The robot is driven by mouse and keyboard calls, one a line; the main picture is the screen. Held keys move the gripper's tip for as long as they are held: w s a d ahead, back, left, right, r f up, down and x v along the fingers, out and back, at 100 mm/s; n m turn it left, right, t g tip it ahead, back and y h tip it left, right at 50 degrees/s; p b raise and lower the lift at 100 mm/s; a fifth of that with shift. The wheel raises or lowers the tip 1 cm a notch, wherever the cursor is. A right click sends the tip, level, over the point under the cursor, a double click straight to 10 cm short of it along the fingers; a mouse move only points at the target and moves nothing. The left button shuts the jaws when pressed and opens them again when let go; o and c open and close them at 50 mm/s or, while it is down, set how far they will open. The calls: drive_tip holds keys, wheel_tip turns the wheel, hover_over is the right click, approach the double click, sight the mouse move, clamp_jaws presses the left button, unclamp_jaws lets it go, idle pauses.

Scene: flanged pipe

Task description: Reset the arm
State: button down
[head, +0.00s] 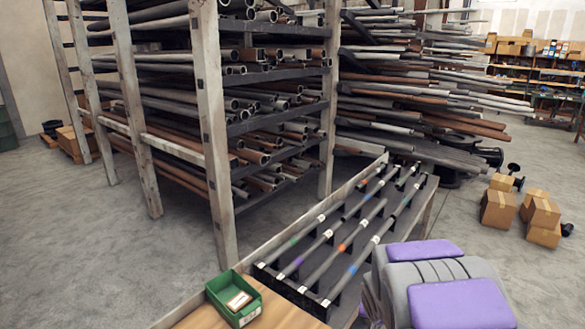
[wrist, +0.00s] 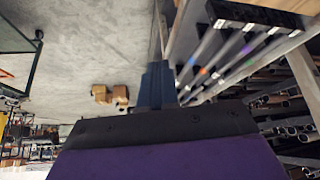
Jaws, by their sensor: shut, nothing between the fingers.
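My gripper (wrist: 158,82) shows in the wrist view as a dark blue tip beyond a wide dark and purple body part of mine. It looks shut, with nothing held in it. The wrist picture is upside down. In the head view, purple and grey parts of mine fill the lower right, and I cannot make out the fingers there. Several grey pipes (head: 335,237) with coloured bands lie side by side on a low black rack (head: 262,274), to the left of my purple parts. The pipes also show in the wrist view (wrist: 225,52), apart from the gripper.
A green bin (head: 221,297) holding a small box sits on a wooden top (head: 195,318). A tall shelf (head: 208,110) full of pipes stands behind. Cardboard boxes (head: 498,208) lie on the floor at right. The concrete floor (head: 90,250) at left is clear.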

drive_tip(key=s+a+r+n+g, duration=0.1)
drive_tip(key=s+a+r+g, duration=0.1)
drive_tip(key=s, duration=1)
drive_tip(key=s+a+r+n+g+y+b, duration=0.1)
drive_tip(key=s+a+r+g, duration=0.2)
drive_tip(key=s, duration=1)
drive_tip(key=s+a+r+n+g+y, duration=0.1)
drive_tip(key=s+r, duration=0.3)
drive_tip(key=s, duration=0.8)
drive_tip(key=shift+s+a+r+n+g, duration=0.15)
drive_tip(key=shift+s+a+n+g, duration=0.3)
drive_tip(key=shift+a+g, duration=0.3)
drive_tip(key=shift+w+a, duration=0.15)
